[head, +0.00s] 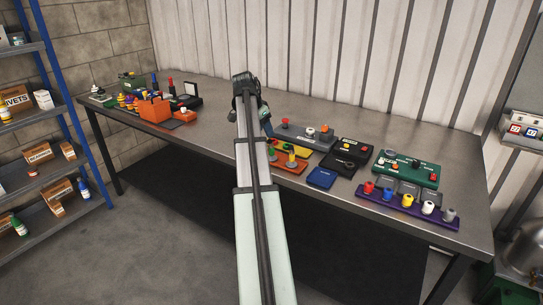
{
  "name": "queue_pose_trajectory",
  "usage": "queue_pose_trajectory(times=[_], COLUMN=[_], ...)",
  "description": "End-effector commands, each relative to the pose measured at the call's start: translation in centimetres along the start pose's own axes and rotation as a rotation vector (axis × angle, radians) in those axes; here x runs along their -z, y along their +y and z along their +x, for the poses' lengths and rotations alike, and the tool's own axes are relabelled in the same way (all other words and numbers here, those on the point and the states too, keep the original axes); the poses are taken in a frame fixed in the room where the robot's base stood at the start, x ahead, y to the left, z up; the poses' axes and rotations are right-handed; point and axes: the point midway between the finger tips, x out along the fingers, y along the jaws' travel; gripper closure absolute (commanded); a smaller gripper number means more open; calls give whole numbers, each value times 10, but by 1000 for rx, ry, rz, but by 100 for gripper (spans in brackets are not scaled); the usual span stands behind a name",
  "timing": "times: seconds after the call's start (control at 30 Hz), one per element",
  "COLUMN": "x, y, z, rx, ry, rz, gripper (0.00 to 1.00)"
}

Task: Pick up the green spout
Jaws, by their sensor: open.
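An orange tray (284,169) lies near the middle of the table, just right of my arm. Small spout-like pieces stand on it: a yellow one (292,151) and a green one (271,156), the green close beside my arm and too small to make out in detail. My gripper (267,124) points down beyond the tray, above the table. It is open and apart from the green piece. Its fingertips are small and partly hidden by my arm.
Right of the tray are a blue pad (321,177), a black case (348,154), a green box (408,170) and a purple rack (410,208) of coloured caps. Behind is a grey tray (300,136). An orange toolbox (154,110) stands left. The table between toolbox and arm is clear.

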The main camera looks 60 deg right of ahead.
Motion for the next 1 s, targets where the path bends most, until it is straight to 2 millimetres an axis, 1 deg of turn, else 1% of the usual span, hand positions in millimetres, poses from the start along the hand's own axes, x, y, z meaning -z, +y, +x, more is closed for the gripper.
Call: queue_pose_trajectory(times=[0.03, 0.1, 0.2, 0.3, 0.57, 0.67, 0.9, 1.0], x=[0, 0, 0, 0, 0, -1, -2, -2], y=[1, 1, 1, 1, 1, 2, 4, 4], z=[10, 22, 34, 43, 52, 61, 92, 99], rx=[-1, -2, -1, -1, 0, -1, 0, 2], ry=[-1, -1, 0, -1, 0, -1, -2, -1], rz=[0, 0, 0, -1, -1, -1, -1, -1], gripper=[45, 45, 45, 45, 45, 45, 45, 45])
